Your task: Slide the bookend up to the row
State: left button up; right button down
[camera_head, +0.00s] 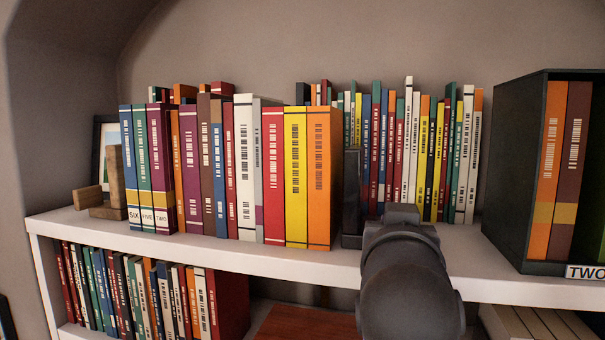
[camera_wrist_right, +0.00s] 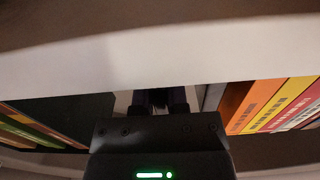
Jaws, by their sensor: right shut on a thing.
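The dark bookend (camera_head: 351,195) stands upright on the white shelf, just right of the row of books (camera_head: 274,180). The row ends at its right with a thick orange book (camera_head: 320,180). In the head view the bookend seems very close to that book; I cannot tell whether they touch. My right gripper (camera_head: 403,213) is at the shelf's front edge, right of the bookend's visible part. In the wrist view my right gripper (camera_wrist_right: 160,108) is shut on a dark part of the bookend, mostly hidden between the fingers. My left gripper is not in view.
A black box (camera_head: 507,180) with books and a "TWO" label stands at the right. A wooden bookend (camera_head: 117,185) is at the row's left end. More books (camera_head: 440,150) stand behind. A lower shelf holds books (camera_head: 140,290).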

jog(key=shift+w+a, duration=0.2)
jog(key=shift+a, duration=0.45)
jog(key=c, duration=0.7)
grip_release()
jog(key=shift+a, duration=0.15)
